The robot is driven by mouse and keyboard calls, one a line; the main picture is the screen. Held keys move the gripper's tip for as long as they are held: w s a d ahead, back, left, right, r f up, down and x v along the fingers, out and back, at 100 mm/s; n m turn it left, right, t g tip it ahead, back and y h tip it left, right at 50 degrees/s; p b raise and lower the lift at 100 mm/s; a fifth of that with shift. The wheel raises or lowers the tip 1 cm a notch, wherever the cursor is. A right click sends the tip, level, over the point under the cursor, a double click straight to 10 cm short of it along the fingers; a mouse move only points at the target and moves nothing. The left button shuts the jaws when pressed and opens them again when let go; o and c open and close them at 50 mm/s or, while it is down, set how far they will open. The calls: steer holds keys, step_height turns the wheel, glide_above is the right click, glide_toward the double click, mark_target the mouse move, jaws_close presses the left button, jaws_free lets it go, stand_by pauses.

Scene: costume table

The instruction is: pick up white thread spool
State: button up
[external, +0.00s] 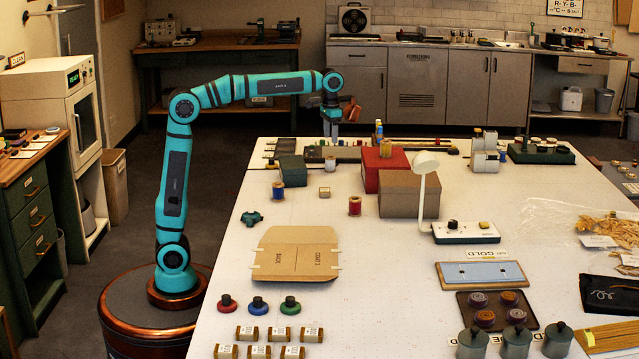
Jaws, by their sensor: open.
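A small spool that looks white or cream (324,192) stands upright on the table, left of the red box. Another small pale spool (330,163) stands farther back, by the grey tray; I cannot tell its thread color for sure. My gripper (331,137) points down over the far side of the table, behind and above both spools. It is open and holds nothing that I can see; the fingers are small and dark in this view.
A red box (384,163) and a brown box (407,194) stand right of the spools, a green box (291,170) to the left. A blue-topped spool (278,190) and a red spool (355,206) stand close by. The cardboard pattern (297,253) lies flat in front.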

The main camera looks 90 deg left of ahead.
mark_target(331, 162)
step_height(331, 162, down, 12)
steer(key=shift+w+a+r, duration=0.1)
steer(key=shift+a, duration=0.05)
steer(key=c, duration=1.1)
